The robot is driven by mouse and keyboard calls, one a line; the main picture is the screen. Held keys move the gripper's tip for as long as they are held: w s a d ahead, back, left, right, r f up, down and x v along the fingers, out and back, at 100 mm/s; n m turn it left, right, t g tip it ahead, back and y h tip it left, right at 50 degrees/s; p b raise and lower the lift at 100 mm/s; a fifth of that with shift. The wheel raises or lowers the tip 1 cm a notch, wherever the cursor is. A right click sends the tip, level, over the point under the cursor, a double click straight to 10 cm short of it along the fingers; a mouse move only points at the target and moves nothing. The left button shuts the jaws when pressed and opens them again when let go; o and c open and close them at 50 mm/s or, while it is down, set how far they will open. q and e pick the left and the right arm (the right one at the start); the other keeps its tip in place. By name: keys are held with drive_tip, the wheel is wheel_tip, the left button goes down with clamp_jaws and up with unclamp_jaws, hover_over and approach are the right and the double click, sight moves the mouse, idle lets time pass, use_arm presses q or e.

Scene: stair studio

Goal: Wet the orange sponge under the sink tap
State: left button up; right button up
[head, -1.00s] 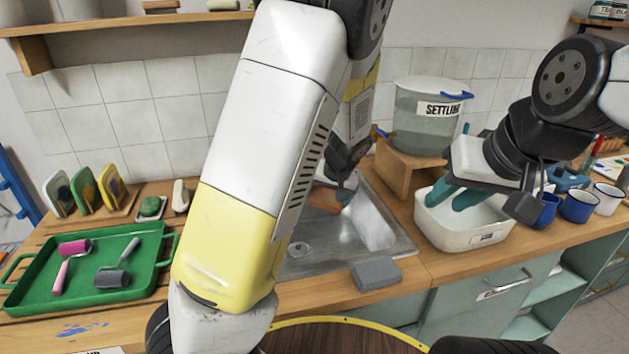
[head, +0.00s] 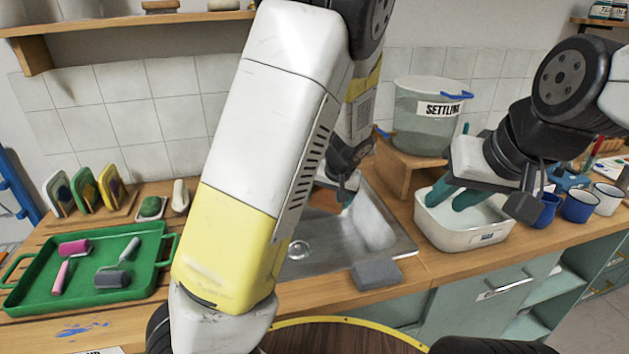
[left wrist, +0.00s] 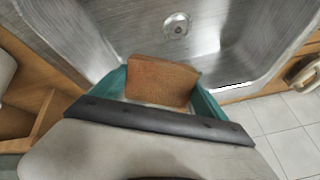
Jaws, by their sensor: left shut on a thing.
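The orange sponge (left wrist: 162,80) is between the teal fingers of my left gripper (left wrist: 161,92), which is shut on it. In the left wrist view they are over the metal sink (left wrist: 110,30), with the drain (left wrist: 177,26) ahead of the sponge. In the head view a part of the sponge (head: 322,198) shows over the sink (head: 335,255), beside my left arm. I cannot see the sink tap in either view; my left arm covers much of the sink's back and left. My right gripper (head: 455,198) is empty, its teal fingers apart, at the white tub.
The white tub (head: 463,238) stands right of the sink, before a clear bucket (head: 425,115) on a wooden stand. A grey block (head: 377,274) lies at the sink's front edge. A green tray (head: 85,290) with rollers is at left. Mugs (head: 580,206) stand at right.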

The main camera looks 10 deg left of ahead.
idle(0.3)
use_arm(q)
drive_tip(key=s+d+r, duration=0.3)
drive_tip(key=d+r, duration=0.1)
idle(0.6)
drive_tip(key=shift+w, duration=0.1)
